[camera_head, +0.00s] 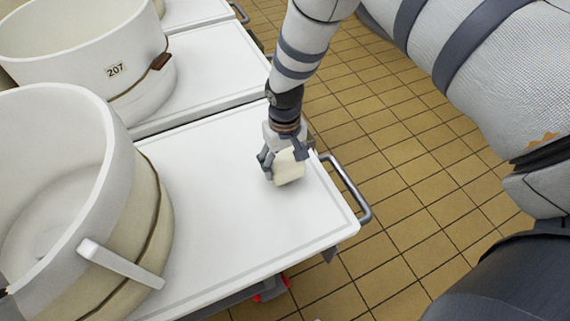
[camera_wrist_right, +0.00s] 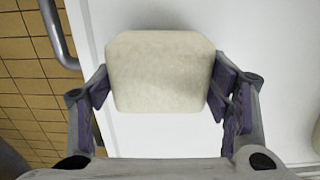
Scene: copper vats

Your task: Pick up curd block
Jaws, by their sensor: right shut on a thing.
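The curd block (camera_head: 289,167) is a pale cream block with rounded corners. It is at the white cart top (camera_head: 215,215), near its right edge. My right gripper (camera_head: 283,168) comes down from above and is shut on the block, a finger on each side. In the right wrist view the block (camera_wrist_right: 160,72) sits between the two finger pads of the gripper (camera_wrist_right: 160,90). I cannot tell whether the block touches the cart top or is just above it. My left gripper is not in view.
A large white vat (camera_head: 125,195) with a handle stands left on the same cart. Another vat marked 207 (camera_head: 85,60) stands on a cart behind. A metal handle (camera_head: 350,190) sticks out at the cart's right edge. Tiled floor (camera_head: 400,150) lies to the right.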

